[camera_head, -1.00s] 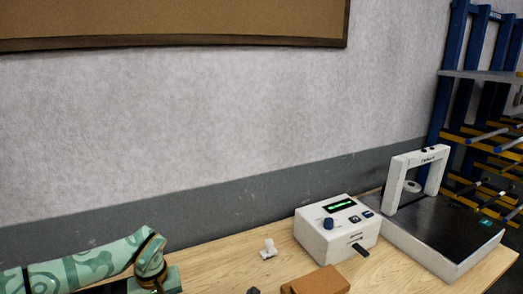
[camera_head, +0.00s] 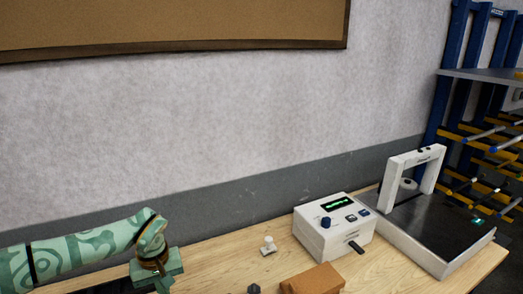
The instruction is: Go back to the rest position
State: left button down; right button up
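My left arm comes in from the lower left in a green patterned cover, with its wrist (camera_head: 152,250) above the left part of the table. Its gripper fingers are cut off by the bottom edge, so their state is hidden. My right arm and gripper are outside the picture. No object shows in a gripper.
The wooden table (camera_head: 225,262) holds a white control box (camera_head: 330,240) with a green display, a small white piece (camera_head: 268,246), a brown block (camera_head: 315,280) and a dark small piece (camera_head: 254,289). A white-framed black device (camera_head: 440,230) stands right, before a blue rack (camera_head: 440,110). A corkboard (camera_head: 180,18) hangs above.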

pick_arm(q)
jog(key=shift+r, duration=0.25)
